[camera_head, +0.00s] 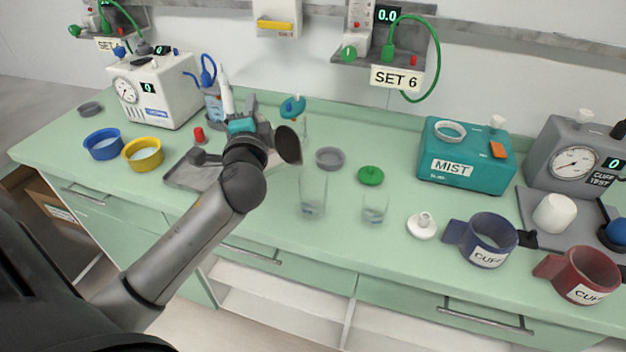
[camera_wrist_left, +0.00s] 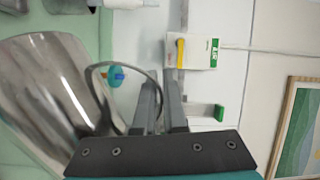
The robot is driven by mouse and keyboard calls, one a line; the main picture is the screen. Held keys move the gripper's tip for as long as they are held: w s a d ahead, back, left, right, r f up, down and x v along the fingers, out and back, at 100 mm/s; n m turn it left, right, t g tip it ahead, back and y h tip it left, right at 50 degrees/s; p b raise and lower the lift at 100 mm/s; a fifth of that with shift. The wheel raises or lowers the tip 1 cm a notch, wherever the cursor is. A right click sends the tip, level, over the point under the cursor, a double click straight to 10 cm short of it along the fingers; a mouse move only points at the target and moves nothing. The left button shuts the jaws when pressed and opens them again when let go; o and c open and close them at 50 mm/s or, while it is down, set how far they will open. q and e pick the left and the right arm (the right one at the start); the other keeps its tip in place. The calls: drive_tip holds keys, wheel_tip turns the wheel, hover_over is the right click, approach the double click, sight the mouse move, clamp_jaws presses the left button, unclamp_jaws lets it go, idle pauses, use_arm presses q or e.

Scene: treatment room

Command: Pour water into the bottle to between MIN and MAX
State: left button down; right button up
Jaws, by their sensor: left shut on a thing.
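My left gripper (camera_head: 250,112) is over the counter left of centre, and its fingers also show in the left wrist view (camera_wrist_left: 163,105). It is shut on the thin handle of a shiny metal jug (camera_wrist_left: 48,85); a dark round part of the jug (camera_head: 289,146) shows right of the gripper. No water stream shows. A tall clear vessel (camera_head: 313,188) and a shorter clear cup (camera_head: 375,208) stand upright, right of and nearer than the jug. MIN and MAX marks and any water level are too small to read. My right gripper is not in view.
A grey ring (camera_head: 329,158), a green lid (camera_head: 370,175) and a white cap (camera_head: 422,226) lie near the clear vessels. A grey tray (camera_head: 187,177) is left of the gripper. A teal MIST box (camera_head: 464,153) and cuffs (camera_head: 487,239) stand to the right.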

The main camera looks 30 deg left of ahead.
use_arm(q)
drive_tip(key=shift+w+d+r+m+t+b, duration=0.15)
drive_tip(key=shift+d+m+t+b, duration=0.25)
drive_tip(key=shift+d+m+b, duration=0.25)
drive_tip(key=shift+w+d+r+m+y, duration=0.15)
drive_tip(key=shift+d+r+m+y, duration=0.15)
drive_tip(key=shift+d+r+m, duration=0.55)
idle(2.4)
drive_tip(key=shift+d+f+t, duration=0.1)
drive_tip(key=shift+f+t, duration=0.05)
drive_tip(key=shift+t, duration=0.15)
idle(0.4)
